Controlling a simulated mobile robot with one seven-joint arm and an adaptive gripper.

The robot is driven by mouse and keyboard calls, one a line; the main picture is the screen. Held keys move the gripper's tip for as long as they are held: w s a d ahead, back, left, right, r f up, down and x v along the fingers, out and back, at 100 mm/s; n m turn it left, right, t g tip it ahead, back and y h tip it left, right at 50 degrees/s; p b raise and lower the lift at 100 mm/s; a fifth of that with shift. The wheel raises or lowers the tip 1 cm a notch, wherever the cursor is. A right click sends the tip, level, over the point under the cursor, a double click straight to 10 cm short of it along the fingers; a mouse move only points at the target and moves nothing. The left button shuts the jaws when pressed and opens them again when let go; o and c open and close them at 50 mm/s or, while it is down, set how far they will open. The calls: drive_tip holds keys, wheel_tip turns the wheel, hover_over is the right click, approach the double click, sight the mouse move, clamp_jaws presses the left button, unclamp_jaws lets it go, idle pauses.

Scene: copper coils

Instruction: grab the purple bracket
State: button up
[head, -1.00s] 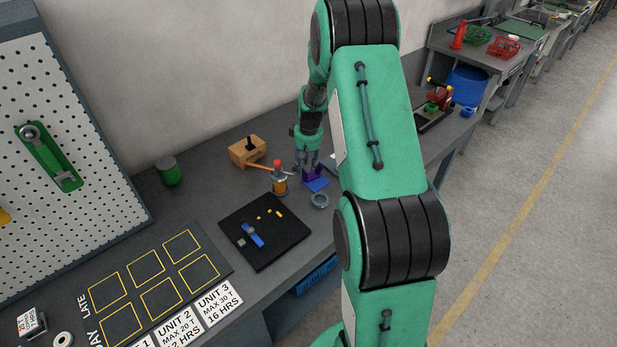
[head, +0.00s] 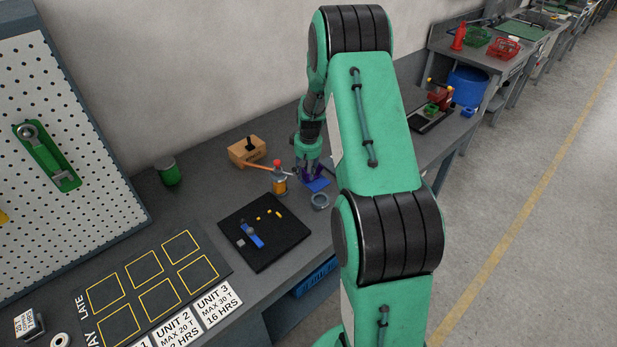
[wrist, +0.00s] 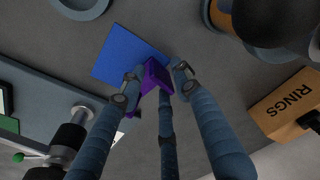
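The purple bracket (wrist: 155,77) sits between the fingers of my gripper (wrist: 156,72) in the wrist view, at the edge of a blue square (wrist: 122,52). The fingers stand apart around the bracket, one on the left, one on the right and one behind. The left fingertip is very near or touching it; a narrow gap shows on the right. In the head view the bracket (head: 312,175) is a small purple patch under my gripper (head: 308,170), partly hidden by the fingers. The blue square (head: 318,184) lies on the bench there.
An orange-and-red item (head: 279,180) stands close left of my gripper. A grey ring (head: 320,200) lies in front. A wooden RINGS box (head: 247,151) stands behind left. A black tray (head: 240,225) with small parts lies front left. The wall is behind.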

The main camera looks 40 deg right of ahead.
clamp_jaws()
drive_tip(key=shift+r, duration=0.15)
drive_tip(key=shift+r, duration=0.55)
drive_tip(key=shift+s+a+r+p, duration=0.1)
drive_tip(key=shift+s+r+p, duration=0.15)
drive_tip(key=shift+r, duration=0.35)
drive_tip(key=shift+s+a+r+p, duration=0.1)
drive_tip(key=shift+r+p, duration=0.2)
drive_tip(key=shift+r, duration=0.3)
drive_tip(key=s+a, duration=0.2)
drive_tip(key=s, duration=0.2)
drive_tip(key=s+a+p, duration=0.1)
drive_tip(key=s+a, duration=0.2)
drive_tip(key=s, duration=0.1)
drive_tip(key=s+a+r, duration=0.1)
drive_tip(key=s+a, duration=0.1)
drive_tip(key=s, duration=0.3)
drive_tip(key=shift+a+r+p, duration=0.1)
drive_tip(key=shift+a+p, duration=0.2)
drive_tip(key=shift+a, duration=0.1)
